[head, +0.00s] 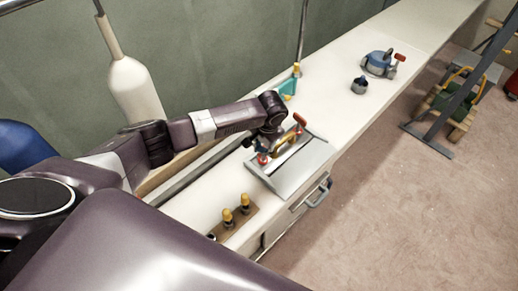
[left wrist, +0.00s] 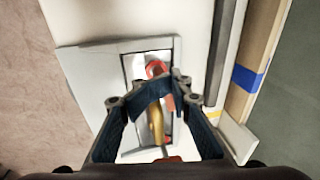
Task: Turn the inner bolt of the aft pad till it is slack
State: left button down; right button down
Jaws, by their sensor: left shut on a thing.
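A grey metal plate (head: 312,162) with a framed recess lies on the white bench. A brass-yellow bar (head: 286,141) stands over it, with an orange-red piece (head: 300,119) at its far end and a red piece (head: 262,159) at its near end. My left gripper (head: 264,146) is at the near end, low over the plate. In the left wrist view my left gripper (left wrist: 152,88) is shut on the red piece (left wrist: 157,69), partly hidden by the fingers. The bar shows below it. I cannot make out the inner bolt or the aft pad. My right gripper is not in view.
A brown block with yellow-topped pegs (head: 244,201) lies nearer on the bench. A blue-grey tool (head: 378,64) and a small dark pot (head: 360,86) stand farther along. A thin upright pole (head: 301,35) rises behind the plate. The bench between plate and tool is clear.

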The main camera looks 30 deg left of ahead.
pick_arm(q)
jog(key=shift+d+f, duration=0.2)
jog(key=shift+d, duration=0.7)
jog(key=shift+d+r, duration=0.1)
jog(key=shift+d, duration=0.25)
jog(key=shift+w+p, duration=0.1)
jog(key=shift+p, duration=0.25)
notch_tip(320, 180, up, 6)
jog(key=a+p, duration=0.2)
jog(key=p, duration=0.5)
jog(key=shift+p, duration=0.4)
jog(key=shift+a, duration=0.1)
